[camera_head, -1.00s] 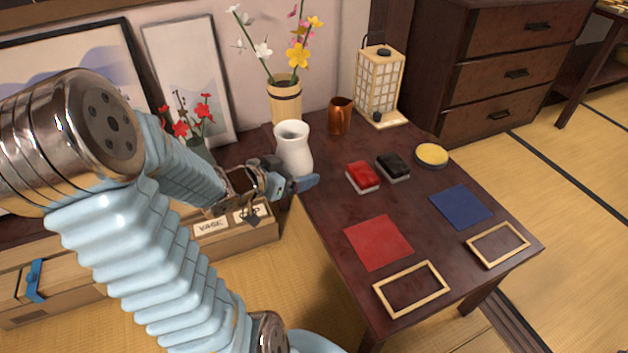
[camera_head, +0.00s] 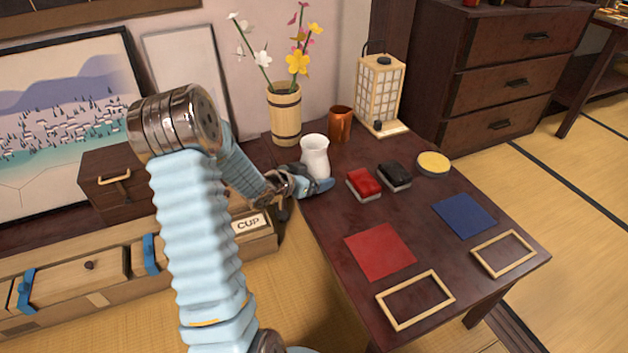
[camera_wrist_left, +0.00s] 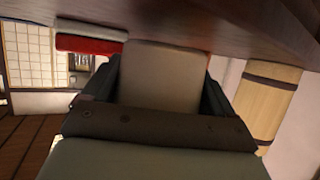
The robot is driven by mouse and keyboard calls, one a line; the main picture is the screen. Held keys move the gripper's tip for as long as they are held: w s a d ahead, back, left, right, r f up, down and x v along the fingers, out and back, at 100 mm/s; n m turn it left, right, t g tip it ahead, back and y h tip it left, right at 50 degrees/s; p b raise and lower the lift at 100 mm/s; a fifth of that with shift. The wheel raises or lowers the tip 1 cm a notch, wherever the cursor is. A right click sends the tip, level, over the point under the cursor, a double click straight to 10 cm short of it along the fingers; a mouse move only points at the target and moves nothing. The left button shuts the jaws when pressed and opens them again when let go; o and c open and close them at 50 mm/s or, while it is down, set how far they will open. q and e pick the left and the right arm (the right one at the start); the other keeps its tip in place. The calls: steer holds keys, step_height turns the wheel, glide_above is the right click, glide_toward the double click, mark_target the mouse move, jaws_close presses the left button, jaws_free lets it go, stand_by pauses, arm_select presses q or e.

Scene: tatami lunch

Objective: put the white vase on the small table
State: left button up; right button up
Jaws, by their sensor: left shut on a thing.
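The white vase (camera_head: 315,155) is upright over the back left part of the small dark table (camera_head: 430,240). I cannot tell whether its base touches the tabletop. My left gripper (camera_head: 309,186) is shut on the vase, low on its body, and partly hides it. In the left wrist view the pale vase (camera_wrist_left: 160,78) fills the space between the two dark fingers. My right gripper is not in view.
A wooden flower vase (camera_head: 285,115) and a copper cup (camera_head: 340,124) stand behind the white vase. A lantern (camera_head: 380,92) is at the back. A red box (camera_head: 364,183) and black box (camera_head: 395,174) are to its right.

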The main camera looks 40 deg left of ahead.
arm_select(q)
steer(key=shift+f, duration=0.55)
